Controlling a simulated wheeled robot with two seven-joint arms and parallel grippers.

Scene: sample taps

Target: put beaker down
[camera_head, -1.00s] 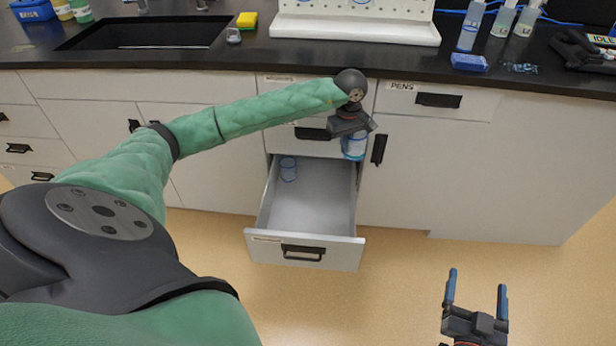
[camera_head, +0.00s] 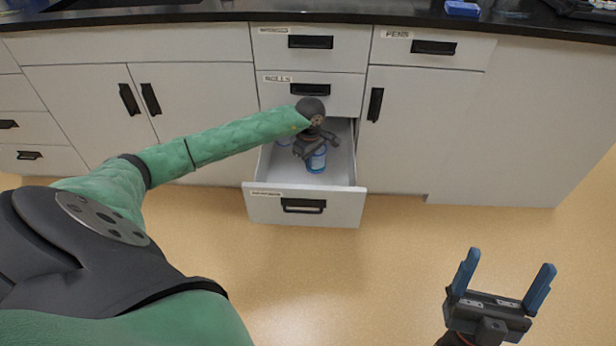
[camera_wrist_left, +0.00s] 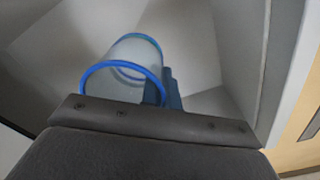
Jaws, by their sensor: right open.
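The beaker, clear with blue rims, hangs under my left gripper (camera_head: 314,150) inside the open drawer in the head view; its visible part is the beaker (camera_head: 317,162). In the left wrist view the beaker (camera_wrist_left: 122,75) tilts away with its near rim toward the gripper. Blue fingers (camera_wrist_left: 165,90) are close together at the right side of its rim and appear shut on its wall. Whether its base touches the drawer floor cannot be told. My right gripper (camera_head: 502,285) is open and empty above the floor at the lower right.
The open drawer (camera_head: 303,207) sticks out below two shut drawers. The black counter edge (camera_head: 420,18) runs along the top.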

